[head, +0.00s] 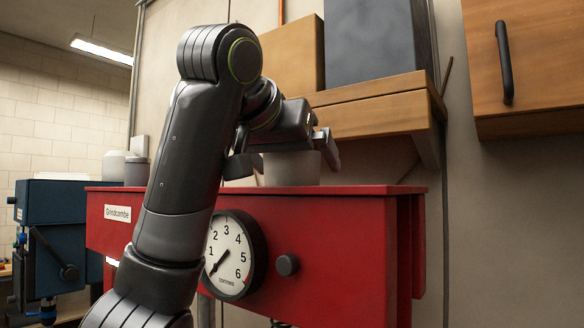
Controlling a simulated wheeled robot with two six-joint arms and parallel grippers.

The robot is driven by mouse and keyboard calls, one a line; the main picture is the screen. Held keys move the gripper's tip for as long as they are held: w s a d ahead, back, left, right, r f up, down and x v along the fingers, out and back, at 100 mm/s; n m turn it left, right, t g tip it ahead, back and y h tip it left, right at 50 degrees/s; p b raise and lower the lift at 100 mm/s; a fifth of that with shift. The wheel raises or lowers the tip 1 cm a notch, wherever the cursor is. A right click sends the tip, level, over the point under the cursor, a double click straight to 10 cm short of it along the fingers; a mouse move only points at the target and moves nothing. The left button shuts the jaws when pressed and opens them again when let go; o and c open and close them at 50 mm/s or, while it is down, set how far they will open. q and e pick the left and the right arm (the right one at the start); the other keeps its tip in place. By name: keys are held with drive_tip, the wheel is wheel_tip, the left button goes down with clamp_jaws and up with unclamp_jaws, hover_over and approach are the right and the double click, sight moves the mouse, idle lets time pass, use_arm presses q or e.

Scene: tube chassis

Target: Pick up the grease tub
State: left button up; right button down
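A light grey tub (292,170), which looks like the grease tub, stands upright on top of the red press (330,240). My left gripper (288,158) reaches over it from the left. Its fingers are spread wide, one at the tub's left side and one at its right. A small gap seems to show at the right finger; contact on the left side cannot be told. The tub's upper edge is partly hidden by the gripper. My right gripper is not in view.
A wooden shelf (375,112) with a wooden block (293,57) and a dark grey box (370,40) hangs just above and behind the gripper. Two grey containers (137,172) stand left of my arm. A wooden cabinet (530,60) is at right. A dial (232,254) sits on the press front.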

use_arm(q)
drive_tip(key=c, duration=1.2)
drive_tip(key=shift+c, duration=0.3)
drive_tip(key=shift+r, duration=0.15)
